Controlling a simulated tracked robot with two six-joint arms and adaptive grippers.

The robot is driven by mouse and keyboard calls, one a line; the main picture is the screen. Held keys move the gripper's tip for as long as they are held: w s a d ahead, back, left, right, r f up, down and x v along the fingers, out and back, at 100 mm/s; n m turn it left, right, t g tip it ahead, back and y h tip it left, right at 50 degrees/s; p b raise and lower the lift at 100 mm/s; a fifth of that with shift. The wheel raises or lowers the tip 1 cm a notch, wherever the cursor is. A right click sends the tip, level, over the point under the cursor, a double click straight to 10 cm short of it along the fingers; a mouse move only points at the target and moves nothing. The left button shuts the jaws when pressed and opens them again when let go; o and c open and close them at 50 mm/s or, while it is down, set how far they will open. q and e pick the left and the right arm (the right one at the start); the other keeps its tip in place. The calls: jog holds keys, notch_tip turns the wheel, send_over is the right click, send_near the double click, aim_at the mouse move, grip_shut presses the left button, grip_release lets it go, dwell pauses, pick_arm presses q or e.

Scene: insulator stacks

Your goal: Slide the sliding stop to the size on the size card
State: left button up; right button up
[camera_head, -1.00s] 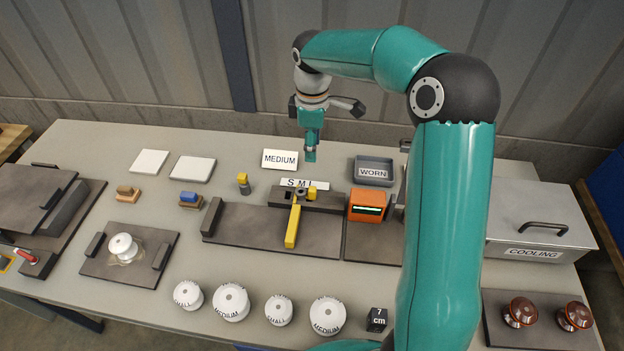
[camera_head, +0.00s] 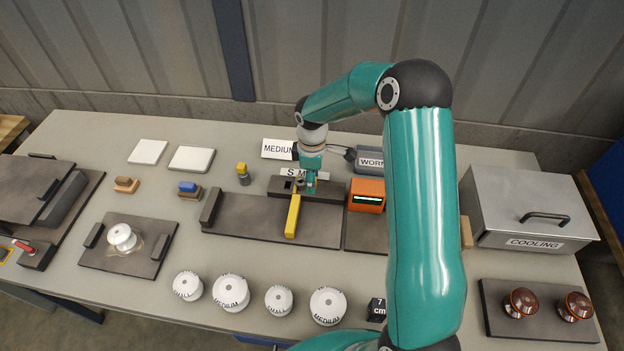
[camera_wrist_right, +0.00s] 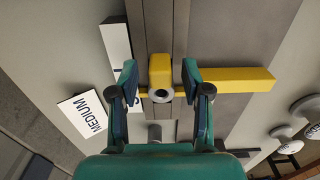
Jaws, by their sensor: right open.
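The sliding stop has a long yellow bar (camera_head: 293,216) across the dark fixture (camera_head: 262,217). Its yellow knob (camera_wrist_right: 160,72) shows in the right wrist view. The white size card (camera_head: 276,148) behind the fixture reads MEDIUM. A strip marked S M L (camera_head: 293,172), partly covered by my gripper, lies along the rail. My right gripper (camera_head: 311,188) points down over the rail. In the right wrist view my right gripper (camera_wrist_right: 160,80) is open, with one finger on each side of the knob; contact cannot be told. My left gripper is out of view.
An orange box with a lit display (camera_head: 367,197) stands close right of the gripper. A grey WORN tray (camera_head: 372,167) is behind it. Several white insulators (camera_head: 231,291) stand in front. A grey COOLING box (camera_head: 500,205) is at right.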

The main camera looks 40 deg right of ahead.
jog(key=shift+f, duration=0.2)
grip_shut()
jog(key=shift+d, duration=0.1)
